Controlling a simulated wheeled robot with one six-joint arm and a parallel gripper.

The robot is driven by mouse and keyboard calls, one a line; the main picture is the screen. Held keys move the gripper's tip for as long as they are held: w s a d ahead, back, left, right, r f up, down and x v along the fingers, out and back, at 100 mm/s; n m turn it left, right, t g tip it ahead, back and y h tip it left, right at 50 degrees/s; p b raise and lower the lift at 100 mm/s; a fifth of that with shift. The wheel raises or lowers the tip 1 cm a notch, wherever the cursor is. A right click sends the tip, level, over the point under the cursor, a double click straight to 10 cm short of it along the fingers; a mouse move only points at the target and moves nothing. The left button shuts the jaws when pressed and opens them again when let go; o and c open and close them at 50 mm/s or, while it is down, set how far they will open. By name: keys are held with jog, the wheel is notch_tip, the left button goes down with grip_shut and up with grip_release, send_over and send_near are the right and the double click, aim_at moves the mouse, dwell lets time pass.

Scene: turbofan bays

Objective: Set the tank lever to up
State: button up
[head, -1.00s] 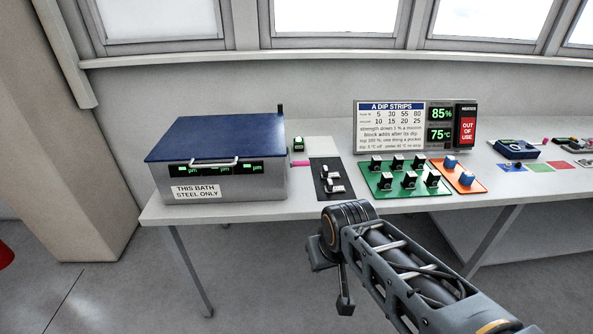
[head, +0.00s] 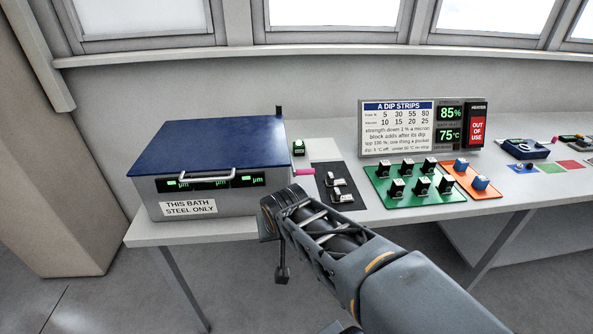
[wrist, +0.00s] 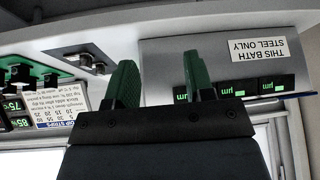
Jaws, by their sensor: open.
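The tank (head: 212,204) is a grey metal box with a closed blue lid (head: 215,143), at the left end of the bench. A pink handle (head: 304,172) sticks out at the tank's right side, roughly level; it looks like the tank lever. My arm reaches in from the lower right, and its end is in front of the tank's lower right corner, apart from the handle. In the wrist view, which is upside down, my gripper (wrist: 160,65) has its two green fingers apart and nothing between them. The tank front (wrist: 232,62) shows beyond them; the lever cannot be made out there.
A dark panel with two switches (head: 340,190) lies right of the handle. A green panel (head: 405,200) with several switches and an orange panel (head: 468,185) follow, below a sign (head: 398,127). A small black-and-green device (head: 298,147) stands behind the handle. Floor before the bench is clear.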

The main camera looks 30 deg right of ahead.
jog(key=w+d+f+m+t+h+b, duration=0.1)
jog(key=w+d+m+t+h+b, duration=0.2)
jog(key=d, duration=0.4)
jog(key=w+d+f+m+t+h+b, duration=0.1)
jog(key=w+d+m+t+b, duration=0.1)
jog(key=w+d+m, duration=0.35)
jog(key=m+t+y+b, duration=0.4)
jog(key=m+t+b, duration=0.2)
jog(key=m+t, duration=0.1)
send_near(304, 171)
jog(key=shift+y, duration=0.3)
jog(key=w, duration=0.3)
jog(key=w+d+b, duration=0.1)
jog(key=w, duration=0.3)
jog(key=w+f+b, duration=0.1)
jog(key=w, duration=0.2)
jog(key=shift+w+d, duration=0.2)
jog(key=shift+w, duration=0.15)
grip_shut()
